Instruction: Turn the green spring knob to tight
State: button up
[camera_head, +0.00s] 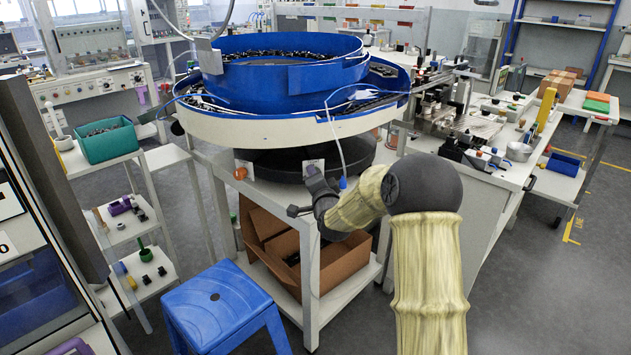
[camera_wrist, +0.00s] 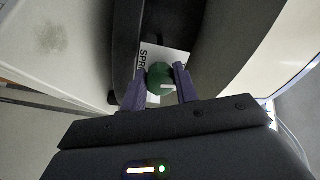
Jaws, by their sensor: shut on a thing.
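The green spring knob (camera_wrist: 160,76) is round, with a white mark on its face, and shows in the wrist view. It sits in front of a white label plate (camera_wrist: 150,55) with partly hidden dark lettering. My gripper (camera_wrist: 160,88) has its two purple fingers on either side of the knob and is shut on it. In the head view my gripper (camera_head: 313,178) reaches to the front of the dark base under the blue bowl (camera_head: 285,75). The knob is hidden there behind my gripper. I cannot tell the knob's setting.
An orange-red knob (camera_head: 241,173) is on the left of the bowl's base. The bowl stands on a white frame table (camera_head: 306,262) with cardboard boxes (camera_head: 330,265) on its lower shelf. A blue stool (camera_head: 221,305) stands in front. A cluttered workbench (camera_head: 487,165) is at right.

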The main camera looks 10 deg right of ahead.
jog(key=shift+m, duration=1.1)
jog(key=o, duration=1)
jog(key=shift+s, duration=0.1)
jog(key=s, duration=1.1)
jog(key=s+p, duration=0.1)
jog(key=s, duration=0.5)
jog(key=shift+s+d, duration=0.15)
jog(key=shift+d, duration=0.2)
jog(key=shift+f, duration=0.1)
